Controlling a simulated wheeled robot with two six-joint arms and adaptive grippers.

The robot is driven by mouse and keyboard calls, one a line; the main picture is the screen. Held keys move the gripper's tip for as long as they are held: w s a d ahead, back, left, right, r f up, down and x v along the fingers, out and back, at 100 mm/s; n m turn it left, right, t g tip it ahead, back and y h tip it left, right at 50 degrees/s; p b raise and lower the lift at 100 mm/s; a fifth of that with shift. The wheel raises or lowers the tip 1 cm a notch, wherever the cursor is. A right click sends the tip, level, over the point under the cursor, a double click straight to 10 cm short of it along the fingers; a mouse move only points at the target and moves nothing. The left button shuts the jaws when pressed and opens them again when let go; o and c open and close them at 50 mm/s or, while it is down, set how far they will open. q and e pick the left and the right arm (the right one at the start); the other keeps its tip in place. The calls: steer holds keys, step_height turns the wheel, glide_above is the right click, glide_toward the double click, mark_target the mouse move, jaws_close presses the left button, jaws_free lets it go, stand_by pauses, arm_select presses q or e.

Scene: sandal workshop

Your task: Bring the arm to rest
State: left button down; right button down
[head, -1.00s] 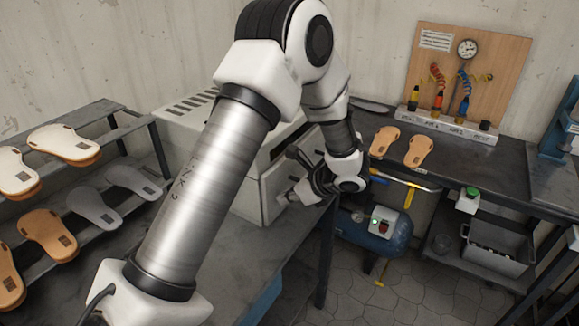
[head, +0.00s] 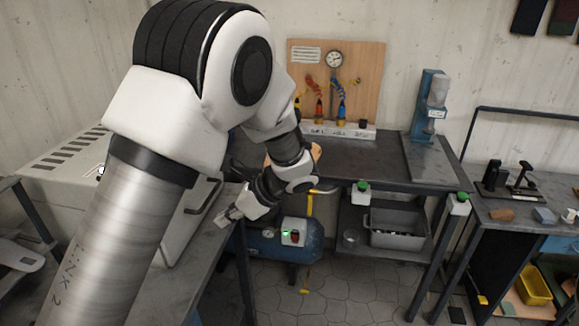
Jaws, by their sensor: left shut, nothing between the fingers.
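My left arm comes in from the lower left and bends down over the corner of the bench beside the white oven. My left gripper (head: 230,216) is at its end, close to the front of the white oven (head: 60,160) and its dark handle. The gripper is shut and empty. Whether it touches the oven or bench is too small to tell. My right gripper is out of view.
The dark workbench (head: 385,158) behind holds a blue press (head: 430,100) and a tool board (head: 365,75). A blue compressor (head: 262,246) stands below. A grey crate (head: 398,222) sits on the lower shelf. A yellow bin (head: 533,285) is at right. The tiled floor between is clear.

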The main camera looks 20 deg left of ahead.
arm_select(q)
steer(key=s+d+f+n+h, duration=0.25)
steer(key=s+f, duration=0.25)
steer(key=f, duration=0.4)
steer(key=s+d+f+n+h, duration=0.2)
steer(key=s+d+f+h, duration=0.15)
steer(key=f, duration=0.45)
steer(key=s+d+f+n+h, duration=0.2)
steer(key=s+d+f, duration=0.25)
steer(key=f, duration=0.45)
steer(key=s+f+n+t+h, duration=0.1)
steer(key=s+f+n+t, duration=0.1)
steer(key=s+f+n, duration=0.4)
steer(key=s+n, duration=0.3)
steer(key=s, duration=0.1)
steer(key=shift+s, duration=0.25)
steer(key=shift+d+f, duration=0.1)
